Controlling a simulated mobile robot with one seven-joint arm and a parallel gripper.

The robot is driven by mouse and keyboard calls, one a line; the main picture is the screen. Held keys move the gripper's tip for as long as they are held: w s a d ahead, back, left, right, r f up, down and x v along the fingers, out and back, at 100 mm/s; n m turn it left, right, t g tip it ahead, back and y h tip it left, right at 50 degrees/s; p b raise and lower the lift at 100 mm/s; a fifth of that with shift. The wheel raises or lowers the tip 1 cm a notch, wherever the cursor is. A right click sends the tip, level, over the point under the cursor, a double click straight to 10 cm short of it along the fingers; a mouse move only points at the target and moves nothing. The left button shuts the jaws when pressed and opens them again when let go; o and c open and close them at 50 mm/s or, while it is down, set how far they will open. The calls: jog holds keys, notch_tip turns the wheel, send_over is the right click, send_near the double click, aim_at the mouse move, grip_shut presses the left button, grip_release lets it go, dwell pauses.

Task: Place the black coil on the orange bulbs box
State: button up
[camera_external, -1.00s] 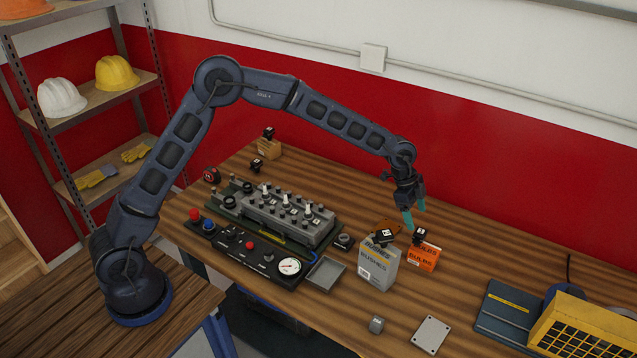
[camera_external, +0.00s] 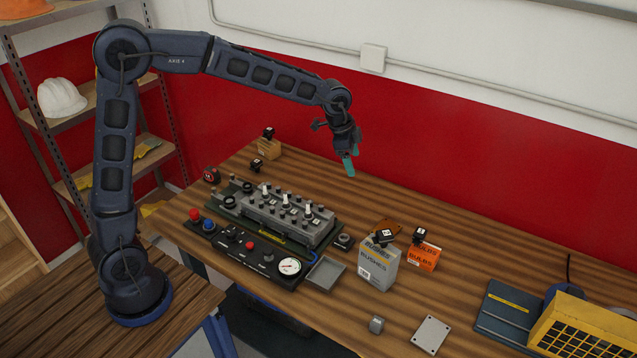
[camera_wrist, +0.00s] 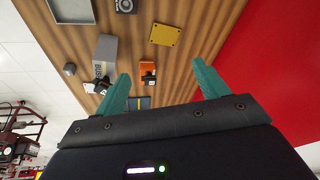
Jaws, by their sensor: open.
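The orange bulbs box (camera_external: 424,259) stands on the bench right of the grey bushes box (camera_external: 378,268). A black coil (camera_external: 420,236) sits on top of the bulbs box. A similar black coil (camera_external: 384,238) sits on the bushes box. In the wrist view, the bulbs box (camera_wrist: 147,66) with its coil (camera_wrist: 148,78) shows between my fingers, near the left one, and the bushes box (camera_wrist: 106,50) is left of it. My gripper (camera_external: 350,172) is open and empty, high above the bench, left of and behind both boxes, touching neither.
Another black coil (camera_external: 256,165) lies near the bench's back left, and one (camera_external: 268,133) rests on a small wooden box (camera_external: 270,149). The engine trainer (camera_external: 275,222) fills the left middle. A grey tray (camera_external: 326,273) and yellow-grilled unit (camera_external: 590,330) stand nearby.

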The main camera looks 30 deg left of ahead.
jog(key=s+a+r+n+t+y, duration=0.1)
jog(key=s+a+r+n, duration=0.2)
jog(key=a, duration=0.5)
jog(key=s+a+r+n, duration=0.1)
jog(key=s+a+r, duration=0.1)
jog(key=s+a, duration=0.5)
jog(key=s+a+r+n+t+y, duration=0.1)
jog(key=s+a+r+n, duration=0.2)
jog(key=a, duration=0.6)
jog(key=s+a+f+n, duration=0.1)
jog(key=s+a+n, duration=0.2)
jog(key=s+a, duration=0.4)
jog(key=s+a+f+n, duration=0.2)
jog(key=s+a+n, duration=0.2)
jog(key=s+a, duration=0.4)
jog(key=s, duration=0.5)
jog(key=shift+a+y, duration=0.25)
jog(key=shift+y, duration=0.05)
jog(key=shift+s+f, duration=0.1)
